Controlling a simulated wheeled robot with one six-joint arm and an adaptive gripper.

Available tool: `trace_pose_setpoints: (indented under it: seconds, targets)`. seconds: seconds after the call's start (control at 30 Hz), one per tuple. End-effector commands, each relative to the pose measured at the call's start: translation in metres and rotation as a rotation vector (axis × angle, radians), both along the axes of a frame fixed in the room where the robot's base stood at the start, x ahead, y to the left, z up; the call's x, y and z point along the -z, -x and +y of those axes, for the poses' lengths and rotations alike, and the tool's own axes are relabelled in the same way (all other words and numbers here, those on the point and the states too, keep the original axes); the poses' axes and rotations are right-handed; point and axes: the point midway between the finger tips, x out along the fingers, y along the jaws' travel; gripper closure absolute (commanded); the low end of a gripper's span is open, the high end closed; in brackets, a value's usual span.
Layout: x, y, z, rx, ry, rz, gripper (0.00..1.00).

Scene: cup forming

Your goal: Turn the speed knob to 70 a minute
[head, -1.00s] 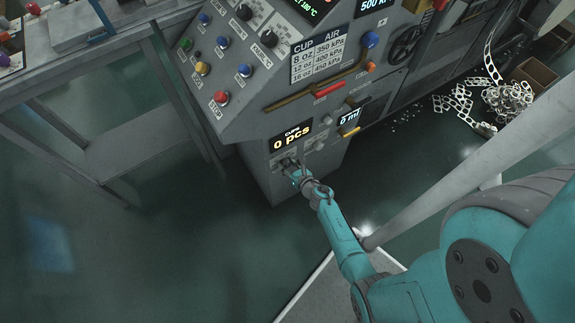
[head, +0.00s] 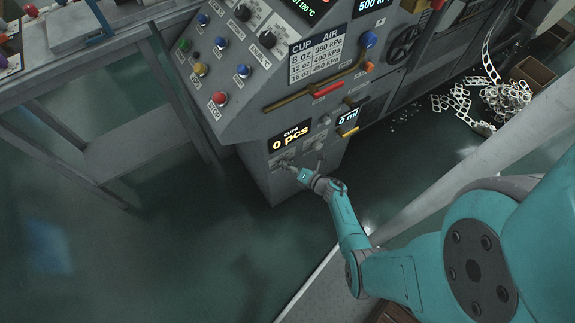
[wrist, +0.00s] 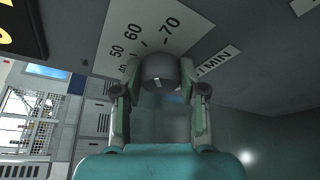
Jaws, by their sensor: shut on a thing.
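The speed knob (wrist: 160,68) is a dark grey round knob in the wrist view, on a pale dial plate (wrist: 125,25) with 50, 60 and 70 printed around it. A light mark shows on the knob's near face; I cannot tell which number it stands at. My gripper (wrist: 160,88) is shut on the knob, one finger on each side. In the head view my gripper (head: 290,168) is at the lower front of the control cabinet, below the cups display (head: 290,140) reading 0 pcs. The knob is too small and covered to read there.
The cabinet's sloped panel (head: 225,65) with coloured buttons is above my gripper. A display reading 0 ml (head: 348,120) is to its right. A grey table (head: 130,140) stands at left. Green floor is open below the cabinet.

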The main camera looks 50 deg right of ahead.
Motion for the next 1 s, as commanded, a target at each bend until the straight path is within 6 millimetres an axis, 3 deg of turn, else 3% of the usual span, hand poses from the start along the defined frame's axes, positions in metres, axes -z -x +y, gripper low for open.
trace_pose_setpoints:
  seconds: [0.43, 1.0]
  targets:
    - [0.0024, 0.0002, -0.0018, 0.002, -0.287, -0.081, 0.94]
    - [0.003, 0.0005, -0.0014, 0.003, -0.364, -0.104, 0.94]
